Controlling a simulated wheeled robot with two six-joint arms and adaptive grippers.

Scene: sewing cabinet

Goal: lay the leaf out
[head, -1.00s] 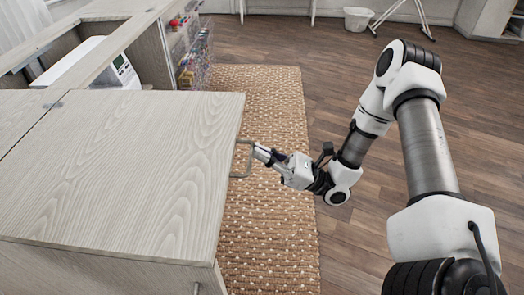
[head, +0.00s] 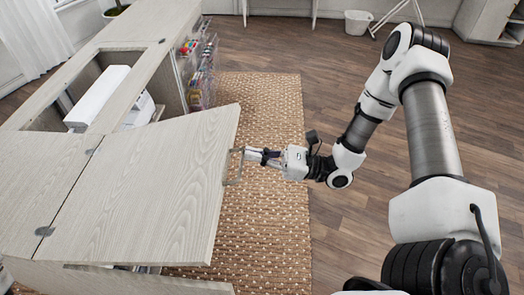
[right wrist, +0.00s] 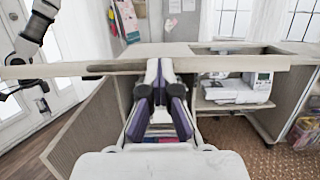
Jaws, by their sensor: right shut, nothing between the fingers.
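The leaf (head: 150,185) is a pale wood-grain panel, hinged on its left side to the cabinet top (head: 45,175). It is tilted, its right edge raised off the cabinet, with a gap under its near edge. In the right wrist view the leaf (right wrist: 60,69) shows edge-on as a thin board. The right gripper (right wrist: 160,98) also shows in the right wrist view.
A white sewing machine (head: 105,95) sits in the cabinet opening beyond the leaf. A rack of thread (head: 202,70) hangs on the cabinet's far right side. A woven rug (head: 265,220) lies right of the cabinet. A white bin (head: 357,22) stands far back on open wood floor.

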